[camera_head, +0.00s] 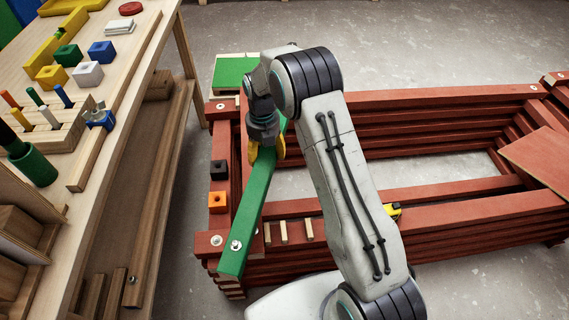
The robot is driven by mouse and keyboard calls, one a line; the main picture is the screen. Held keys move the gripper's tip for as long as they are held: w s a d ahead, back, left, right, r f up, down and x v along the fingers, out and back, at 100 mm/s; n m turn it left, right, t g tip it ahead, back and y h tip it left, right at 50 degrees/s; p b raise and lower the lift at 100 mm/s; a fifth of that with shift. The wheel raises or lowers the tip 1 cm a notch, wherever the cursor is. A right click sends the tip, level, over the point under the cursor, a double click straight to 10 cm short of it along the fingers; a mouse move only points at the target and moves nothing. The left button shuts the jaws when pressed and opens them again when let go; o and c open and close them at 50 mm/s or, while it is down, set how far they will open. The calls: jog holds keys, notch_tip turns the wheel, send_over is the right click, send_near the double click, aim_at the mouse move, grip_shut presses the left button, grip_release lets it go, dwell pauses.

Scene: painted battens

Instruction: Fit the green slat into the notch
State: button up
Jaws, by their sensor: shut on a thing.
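The green slat (248,207) is a long painted batten with a bolt near its front end. My gripper (266,155), with yellow fingers, is shut on it near its far part. The slat runs along the left end of the red-brown batten frame (431,192), its front end over the frame's front left corner. My gripper and arm hide part of its far end. I cannot make out the notch, nor tell whether the slat touches the frame.
A wooden workbench (143,48) with coloured blocks and pegs stands at the left. A black block (219,170) and an orange block (218,202) sit on the frame's left side. A green panel (233,72) lies behind. A yellow tool (393,211) lies beside my arm.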

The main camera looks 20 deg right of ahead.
jog(key=n, duration=0.1)
jog(key=n+b, duration=0.1)
jog(key=n, duration=0.1)
jog(key=shift+w+a+f+b, duration=0.3)
jog(key=shift+a+b, duration=0.05)
jog(key=shift+w+f+n, duration=0.15)
jog(key=shift+n, duration=0.25)
jog(key=w+d+f+b, duration=0.3)
jog(key=w+d+f, duration=0.3)
jog(key=w+d, duration=0.1)
jog(key=shift+w+d+f, duration=0.25)
jog(key=shift+w+d, duration=0.15)
jog(key=shift+w, duration=0.2)
jog(key=shift+f+b, duration=0.8)
jog(key=shift+f, duration=1.2)
jog(key=shift+f, duration=0.1)
jog(key=o, duration=1.3)
jog(key=shift+f, duration=0.1)
